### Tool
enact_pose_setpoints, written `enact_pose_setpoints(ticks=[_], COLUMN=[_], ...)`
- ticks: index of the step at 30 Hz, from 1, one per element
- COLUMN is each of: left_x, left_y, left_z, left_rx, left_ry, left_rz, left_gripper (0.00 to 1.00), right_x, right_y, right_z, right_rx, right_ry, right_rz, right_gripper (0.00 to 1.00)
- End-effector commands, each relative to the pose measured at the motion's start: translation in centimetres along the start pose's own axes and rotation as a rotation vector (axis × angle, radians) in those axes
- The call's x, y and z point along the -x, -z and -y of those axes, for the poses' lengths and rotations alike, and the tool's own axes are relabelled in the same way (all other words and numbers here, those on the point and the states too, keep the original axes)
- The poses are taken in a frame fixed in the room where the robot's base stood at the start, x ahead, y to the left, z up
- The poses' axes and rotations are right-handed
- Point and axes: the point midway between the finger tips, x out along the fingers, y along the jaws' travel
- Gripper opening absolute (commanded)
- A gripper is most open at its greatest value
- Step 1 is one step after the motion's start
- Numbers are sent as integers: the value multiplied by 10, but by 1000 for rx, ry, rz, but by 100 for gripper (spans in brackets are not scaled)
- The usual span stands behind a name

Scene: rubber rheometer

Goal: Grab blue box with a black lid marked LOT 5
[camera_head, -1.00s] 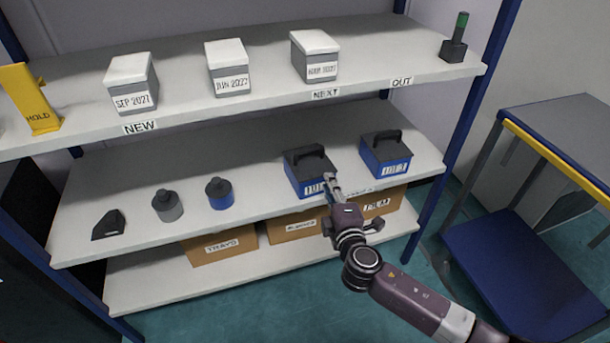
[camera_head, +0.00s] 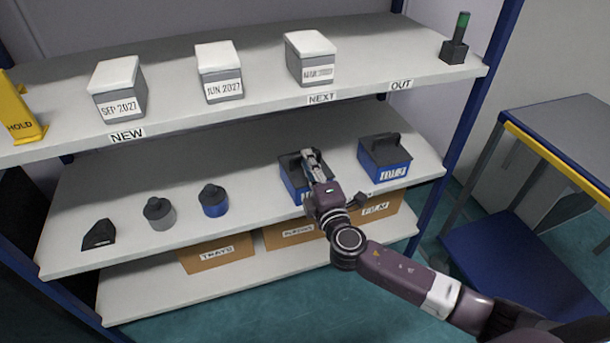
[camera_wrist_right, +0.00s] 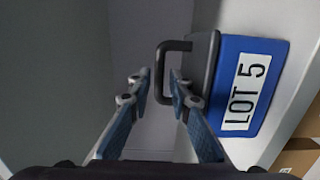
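The blue box with a black lid and black handle (camera_wrist_right: 247,85) shows sideways in the right wrist view, with its white label reading LOT 5. In the head view this box (camera_head: 290,188) sits on the middle shelf, partly hidden behind my right gripper (camera_head: 309,154). The right gripper's fingers (camera_wrist_right: 160,85) are open. In the right wrist view the bar of the handle (camera_wrist_right: 161,72) lies between the fingertips, and the right finger overlaps the handle's opening. I cannot tell whether either finger touches it. My left gripper is not in view.
A second blue box with a black lid (camera_head: 384,160) stands to the right on the same shelf. The upper shelf (camera_head: 262,98) hangs above and behind. Blue (camera_head: 214,203) and grey (camera_head: 160,214) weight-like pieces stand left. Cardboard boxes (camera_head: 215,254) sit below.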

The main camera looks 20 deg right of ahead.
Motion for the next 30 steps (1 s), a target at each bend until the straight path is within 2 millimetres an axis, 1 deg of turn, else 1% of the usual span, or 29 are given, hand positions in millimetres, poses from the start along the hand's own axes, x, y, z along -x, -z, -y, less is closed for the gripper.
enact_pose_setpoints(ticks=[1,3,6,9,16,21,30], left_x=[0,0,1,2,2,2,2], left_y=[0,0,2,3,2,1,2], left_z=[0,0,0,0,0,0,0], left_rx=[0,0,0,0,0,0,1], left_ry=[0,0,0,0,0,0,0], left_rz=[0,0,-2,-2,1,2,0], left_gripper=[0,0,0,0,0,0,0], right_x=[-9,-18,-29,-34,-34,-34,-34], right_y=[-1,-1,-1,-1,-1,-1,-1], right_z=[-1,-1,0,0,0,0,1], right_rx=[2,0,0,0,0,0,1], right_ry=[-3,-2,-1,0,1,1,1], right_rz=[1,1,1,0,0,0,0], right_gripper=[19,19,19,19,19,0,0])
